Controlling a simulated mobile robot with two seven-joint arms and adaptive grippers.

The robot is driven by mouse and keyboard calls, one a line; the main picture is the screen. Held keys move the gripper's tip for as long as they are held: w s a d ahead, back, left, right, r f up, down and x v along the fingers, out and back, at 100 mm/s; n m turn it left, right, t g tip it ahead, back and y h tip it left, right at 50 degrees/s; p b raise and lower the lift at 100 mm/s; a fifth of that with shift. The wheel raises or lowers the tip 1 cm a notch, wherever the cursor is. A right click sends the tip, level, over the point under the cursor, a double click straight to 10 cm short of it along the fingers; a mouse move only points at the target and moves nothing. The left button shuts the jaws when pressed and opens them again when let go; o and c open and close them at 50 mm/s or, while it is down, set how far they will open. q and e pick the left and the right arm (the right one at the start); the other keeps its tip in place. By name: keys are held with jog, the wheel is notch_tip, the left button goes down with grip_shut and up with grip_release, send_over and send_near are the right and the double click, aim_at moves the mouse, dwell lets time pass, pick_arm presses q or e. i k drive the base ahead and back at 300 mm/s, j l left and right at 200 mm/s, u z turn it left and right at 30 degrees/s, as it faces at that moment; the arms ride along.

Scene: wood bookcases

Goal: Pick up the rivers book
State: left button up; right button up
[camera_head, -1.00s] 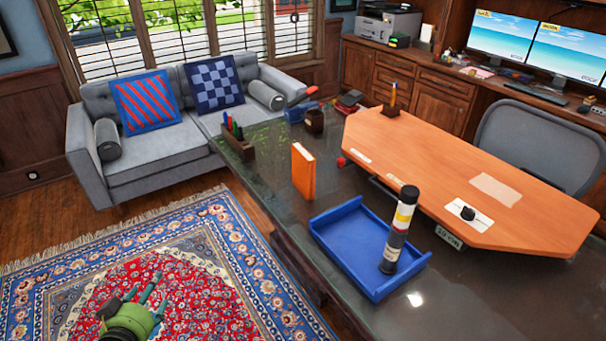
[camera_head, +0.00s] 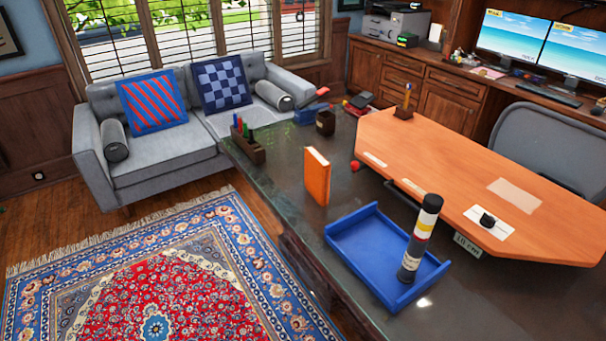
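An orange book (camera_head: 317,177) stands upright on the dark glossy desk (camera_head: 285,200), near its left edge. No title can be read on it, so I cannot tell from the picture whether it is the rivers book. It is the only upright book I can make out on the desk. Neither of my grippers shows in the head view now.
A blue tray (camera_head: 365,255) with a dark, banded cylinder (camera_head: 420,240) stands right of the book. A pen holder (camera_head: 247,147) and dark cup (camera_head: 325,122) are behind it. An orange board (camera_head: 470,180) covers the right side. The rug (camera_head: 160,270) is clear.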

aim_at(317, 168)
jog(key=i+j+z, duration=0.2)
jog(key=j+z, duration=0.15)
jog(key=i+j+z, duration=0.15)
jog(key=j+z, duration=0.2)
